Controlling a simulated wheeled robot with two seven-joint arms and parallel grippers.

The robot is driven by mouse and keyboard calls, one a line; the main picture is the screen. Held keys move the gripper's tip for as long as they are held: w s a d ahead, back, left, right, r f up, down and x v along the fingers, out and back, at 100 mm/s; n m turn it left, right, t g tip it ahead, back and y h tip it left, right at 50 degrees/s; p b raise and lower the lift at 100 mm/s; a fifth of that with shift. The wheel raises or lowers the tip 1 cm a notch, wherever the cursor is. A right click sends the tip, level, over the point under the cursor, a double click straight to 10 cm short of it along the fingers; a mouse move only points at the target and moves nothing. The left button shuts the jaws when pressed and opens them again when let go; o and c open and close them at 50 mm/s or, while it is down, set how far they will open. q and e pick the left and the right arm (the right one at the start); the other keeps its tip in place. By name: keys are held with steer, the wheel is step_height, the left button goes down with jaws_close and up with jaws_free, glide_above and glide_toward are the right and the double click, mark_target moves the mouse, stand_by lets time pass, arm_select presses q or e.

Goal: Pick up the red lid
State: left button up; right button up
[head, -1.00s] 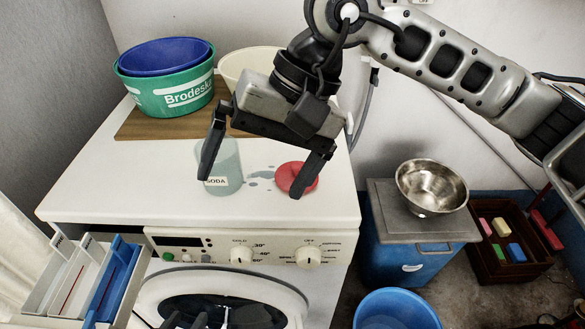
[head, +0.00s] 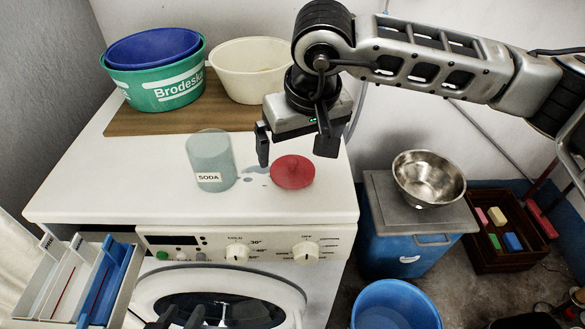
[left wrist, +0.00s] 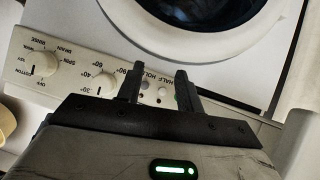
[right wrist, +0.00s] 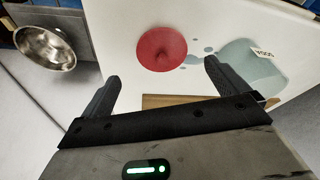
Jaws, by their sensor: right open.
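The red lid (head: 292,173) is a flat disc with a small knob, lying on the white washing machine top (head: 110,185) near its front edge. It also shows in the right wrist view (right wrist: 162,48). My right gripper (head: 295,156) is open and empty, above and slightly behind the lid, with its fingers apart. In the right wrist view the lid lies beyond the fingertips (right wrist: 162,70), not between them. My left gripper (left wrist: 158,78) is low in front of the machine panel, its fingers apart with nothing between them.
A translucent SODA container (head: 210,160) stands just left of the lid, with wet spots between them. Behind are a brown board (head: 150,122), green tub (head: 160,88) and cream bowl (head: 248,72). A steel bowl (head: 428,180) sits on a blue bin to the right.

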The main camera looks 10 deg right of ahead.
mark_target(293, 161)
steer(key=x, duration=0.5)
steer(key=shift+a+f+p, duration=0.15)
steer(key=shift+a+p, duration=0.05)
steer(key=shift+p, duration=0.15)
steer(key=c, duration=1.1)
